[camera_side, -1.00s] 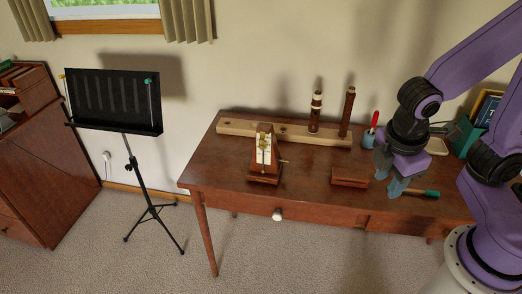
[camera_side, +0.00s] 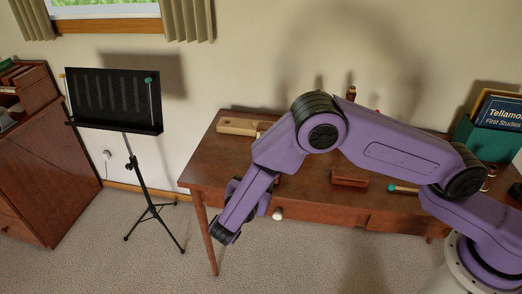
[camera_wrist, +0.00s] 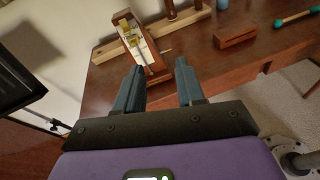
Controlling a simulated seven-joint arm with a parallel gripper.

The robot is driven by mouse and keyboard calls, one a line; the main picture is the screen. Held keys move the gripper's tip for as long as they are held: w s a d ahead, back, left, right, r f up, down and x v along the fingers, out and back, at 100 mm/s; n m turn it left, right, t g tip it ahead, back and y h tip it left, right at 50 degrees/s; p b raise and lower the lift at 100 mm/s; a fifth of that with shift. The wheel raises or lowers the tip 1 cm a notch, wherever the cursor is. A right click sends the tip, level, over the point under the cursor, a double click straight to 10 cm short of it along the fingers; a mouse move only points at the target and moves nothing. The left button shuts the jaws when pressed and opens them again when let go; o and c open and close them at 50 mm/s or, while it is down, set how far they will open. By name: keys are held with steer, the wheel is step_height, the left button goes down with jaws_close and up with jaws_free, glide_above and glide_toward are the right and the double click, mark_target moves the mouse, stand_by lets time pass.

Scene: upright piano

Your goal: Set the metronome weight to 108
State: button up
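The metronome (camera_wrist: 153,67) stands on the desk, a brown wooden case with a pale scale face (camera_wrist: 145,45). Small yellowish parts show on its face, but I cannot tell which is the weight, and the numbers are too small to read. My gripper (camera_wrist: 160,65) is open and empty, its two blue-grey fingers apart and pointing toward the metronome's lower part. In the wrist view the metronome appears just beyond the fingertips, without visible contact. In the side view my arm hides nearly all of the metronome and my fingertips.
The desk (camera_side: 320,190) holds a small wooden block (camera_wrist: 235,30) right of the metronome and a teal-headed mallet (camera_wrist: 295,18). A long pale wooden stand (camera_wrist: 107,52) lies behind the metronome. A black music stand (camera_side: 115,100) is left of the desk. A green book box (camera_side: 490,140) stands right.

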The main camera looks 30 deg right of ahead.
steer(key=w+a+f+n+t, duration=0.2)
steer(key=a+f+n+t, duration=0.1)
steer(key=f, duration=0.2)
steer(key=r+x, duration=0.1)
steer(key=x, duration=1.6)
steer(key=shift+w+r+h, duration=0.15)
steer(key=shift+r+h, duration=0.05)
steer(key=shift+h, duration=0.1)
jaws_close()
steer(key=shift+a+f, duration=0.1)
